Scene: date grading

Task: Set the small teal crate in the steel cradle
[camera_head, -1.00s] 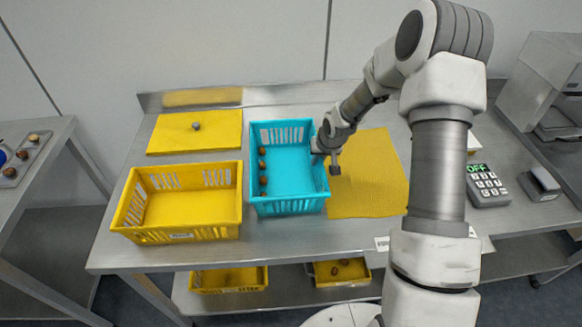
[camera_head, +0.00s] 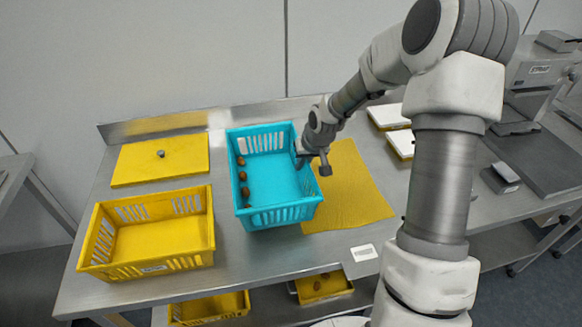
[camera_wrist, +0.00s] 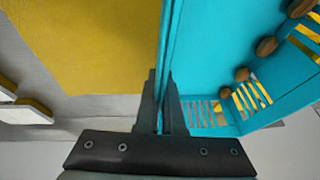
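The teal crate (camera_head: 282,215) stands upright on the steel table, with several brown dates along its left side. Its right side overlaps the yellow mat in the head view; whether it is lifted I cannot tell. My gripper (camera_head: 302,162) is at its right wall. In the wrist view my gripper (camera_wrist: 160,122) has its fingers closed on both sides of the teal wall (camera_wrist: 167,45). At the far right is a flat steel piece (camera_head: 550,165) with raised edges, before a grey machine; I cannot tell whether this is the cradle.
The yellow mat (camera_head: 350,195) lies to the right. White-topped pads (camera_head: 388,115) lie behind my arm. Yellow crates (camera_head: 210,308) sit on the lower shelf.

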